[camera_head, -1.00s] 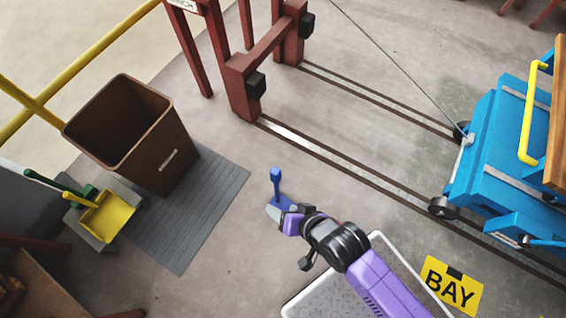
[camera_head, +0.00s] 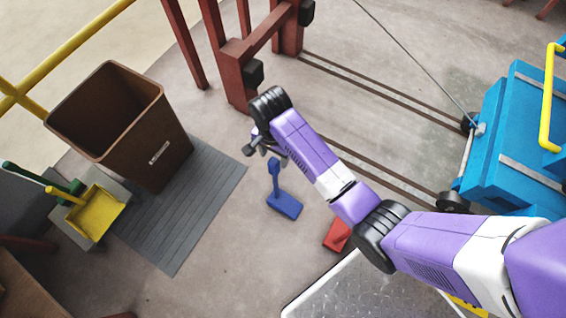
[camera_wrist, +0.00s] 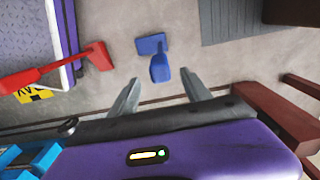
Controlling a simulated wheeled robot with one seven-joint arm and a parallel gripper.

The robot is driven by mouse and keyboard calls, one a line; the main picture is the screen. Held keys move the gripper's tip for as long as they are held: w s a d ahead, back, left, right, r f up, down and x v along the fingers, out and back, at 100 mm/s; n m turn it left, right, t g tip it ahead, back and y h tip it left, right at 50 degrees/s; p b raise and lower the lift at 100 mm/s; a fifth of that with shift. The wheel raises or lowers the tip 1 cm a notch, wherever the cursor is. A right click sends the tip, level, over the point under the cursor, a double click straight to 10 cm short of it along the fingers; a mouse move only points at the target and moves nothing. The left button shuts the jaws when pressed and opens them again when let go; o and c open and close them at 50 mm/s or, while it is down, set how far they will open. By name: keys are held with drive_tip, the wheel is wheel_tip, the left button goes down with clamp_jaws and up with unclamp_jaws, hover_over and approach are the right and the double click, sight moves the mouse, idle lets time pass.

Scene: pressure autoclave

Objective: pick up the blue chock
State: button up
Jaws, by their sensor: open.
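The blue chock (camera_head: 284,204) lies on the concrete floor between the grey mat and the rails, with its handle standing up from one end. In the wrist view the blue chock (camera_wrist: 151,44) is beyond the fingertips, its knobbed handle pointing toward my gripper. My gripper (camera_wrist: 165,88) is open and empty, its two grey fingers spread apart. In the head view my gripper (camera_head: 262,148) hangs above the floor near the top of the chock's handle, partly hidden by my wrist. I cannot tell the exact height gap, but no contact shows.
A red chock (camera_head: 337,236) lies to the right, partly under my arm in the picture, beside a metal plate (camera_head: 335,290). A red frame (camera_head: 236,75) stands behind; a blue cart (camera_head: 510,140) is on the right.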

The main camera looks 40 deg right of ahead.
wheel_tip(320, 180, down, 8)
drive_tip(key=b, duration=0.3)
drive_tip(key=shift+a+r, duration=0.1)
drive_tip(key=shift+r, duration=0.15)
drive_tip(key=shift+c, duration=0.5)
clamp_jaws()
drive_tip(key=shift+r, duration=0.1)
idle(0.6)
